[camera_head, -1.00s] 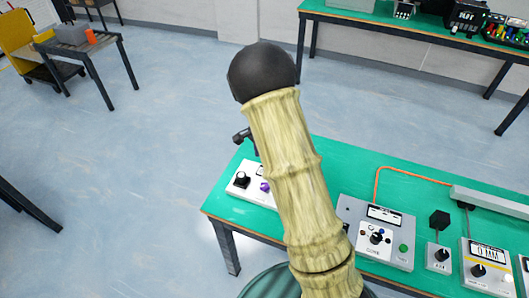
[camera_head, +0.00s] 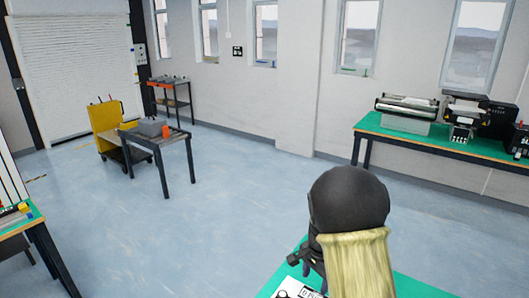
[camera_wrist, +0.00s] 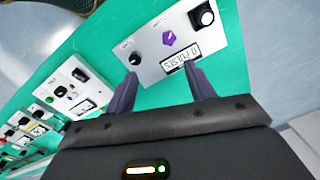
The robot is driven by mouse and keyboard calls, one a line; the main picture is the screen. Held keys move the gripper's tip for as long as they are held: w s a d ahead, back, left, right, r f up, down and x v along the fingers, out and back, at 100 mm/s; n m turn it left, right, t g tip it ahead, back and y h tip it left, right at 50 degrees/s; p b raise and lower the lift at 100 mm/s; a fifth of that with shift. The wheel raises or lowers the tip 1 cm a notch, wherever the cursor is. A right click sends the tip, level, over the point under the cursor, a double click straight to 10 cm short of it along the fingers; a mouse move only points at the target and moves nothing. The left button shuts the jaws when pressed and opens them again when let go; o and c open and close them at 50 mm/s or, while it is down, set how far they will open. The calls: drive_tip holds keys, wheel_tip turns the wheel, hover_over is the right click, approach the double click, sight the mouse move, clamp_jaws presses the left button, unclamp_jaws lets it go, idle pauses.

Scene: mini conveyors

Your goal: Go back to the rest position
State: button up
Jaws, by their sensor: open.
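My gripper (camera_wrist: 162,73) shows in the wrist view with its two dark fingers apart and nothing between them. It is over a white control box (camera_wrist: 180,42) with black knobs, a purple knob and a small display. I cannot tell from this view how far above the box the fingers are.
The box stands on a green-topped bench (camera_head: 412,288), with several more devices along it in the wrist view. Another green bench (camera_head: 395,136) stands by the back wall. A grey table (camera_head: 180,139) and yellow cart (camera_head: 104,117) stand left. Open floor lies between.

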drive_tip(key=s+r+n+t, duration=0.1)
drive_tip(key=s+r+n, duration=0.2)
drive_tip(key=s, duration=0.6)
drive_tip(key=s+r+n+t, duration=0.1)
drive_tip(key=s+r+n, duration=0.2)
drive_tip(key=s+n, duration=0.4)
drive_tip(key=shift+s+a+r+n, duration=0.15)
drive_tip(key=shift+s+r+n, duration=0.25)
drive_tip(key=shift+s, duration=0.5)
